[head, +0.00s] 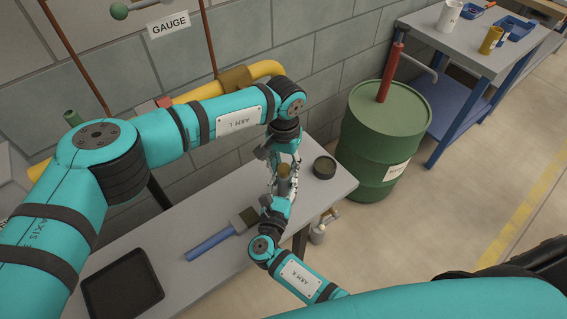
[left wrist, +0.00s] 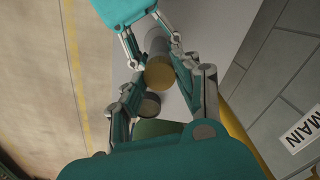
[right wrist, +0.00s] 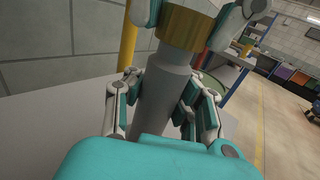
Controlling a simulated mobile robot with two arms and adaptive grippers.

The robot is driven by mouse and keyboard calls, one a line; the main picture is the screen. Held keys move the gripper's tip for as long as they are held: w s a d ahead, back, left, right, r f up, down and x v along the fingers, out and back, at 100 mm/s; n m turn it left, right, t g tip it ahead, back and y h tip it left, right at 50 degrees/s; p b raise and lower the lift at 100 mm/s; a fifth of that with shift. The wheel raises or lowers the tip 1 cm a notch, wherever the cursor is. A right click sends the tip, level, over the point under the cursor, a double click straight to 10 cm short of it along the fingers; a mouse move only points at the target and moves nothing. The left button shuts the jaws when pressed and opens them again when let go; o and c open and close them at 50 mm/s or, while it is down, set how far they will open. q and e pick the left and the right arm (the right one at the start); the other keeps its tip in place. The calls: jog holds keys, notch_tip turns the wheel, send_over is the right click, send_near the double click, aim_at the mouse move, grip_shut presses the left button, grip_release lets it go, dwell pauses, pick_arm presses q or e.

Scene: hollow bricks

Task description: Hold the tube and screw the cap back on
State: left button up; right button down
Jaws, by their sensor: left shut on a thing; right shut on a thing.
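The tube is a grey cylinder, seen in the right wrist view (right wrist: 162,95), standing roughly upright. A brass-coloured cap (right wrist: 186,24) sits at its top end, in line with it; how far it is threaded I cannot tell. The cap also shows in the left wrist view (left wrist: 160,74) and the head view (head: 284,169). My left gripper (head: 283,160) comes from above and is shut on the cap. My right gripper (right wrist: 163,98) is shut on the tube's body below the cap, with one finger on each side. The fingers partly hide the tube in the head view.
A dark round dish (head: 324,167) stands on the grey table (head: 190,212) close to the grippers. A blue-handled tool (head: 210,244) and a black tray (head: 122,284) lie on the table. A green drum (head: 384,135) stands beyond its right end; the block wall and yellow pipe (head: 264,69) are behind.

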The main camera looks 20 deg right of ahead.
pick_arm(q)
jog(key=shift+r+m, duration=0.1)
jog(key=shift+m, duration=1)
jog(key=o, duration=1)
jog(key=shift+c, duration=0.2)
jog(key=shift+r, duration=2.2)
jog(key=shift+c, duration=0.5)
